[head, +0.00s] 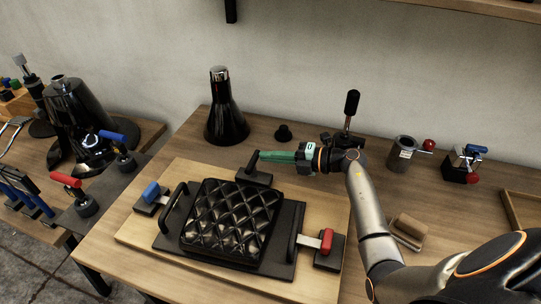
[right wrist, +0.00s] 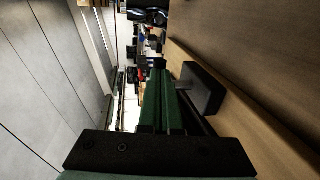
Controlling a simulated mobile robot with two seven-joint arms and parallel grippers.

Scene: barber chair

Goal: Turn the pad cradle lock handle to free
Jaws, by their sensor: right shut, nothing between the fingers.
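A black quilted pad (head: 232,219) lies in a dark cradle tray (head: 285,262) with side handles, on a wooden board (head: 130,237). A black block with a short upright lever (head: 253,163) stands at the tray's back edge; it may be the lock handle. The block also shows in the right wrist view (right wrist: 204,88). My right gripper (head: 265,157), with green fingers, is shut and empty, its tips at the lever's top; I cannot tell if they touch. It also shows in the right wrist view (right wrist: 160,66). My left gripper is out of view.
A blue-handled clamp (head: 151,195) and a red-handled clamp (head: 325,246) flank the tray. Behind stand a black cone (head: 226,115), a black knob (head: 283,132) and a tall black lever (head: 351,105). A grey cup (head: 402,154) and a wooden-backed brush (head: 409,226) are at right.

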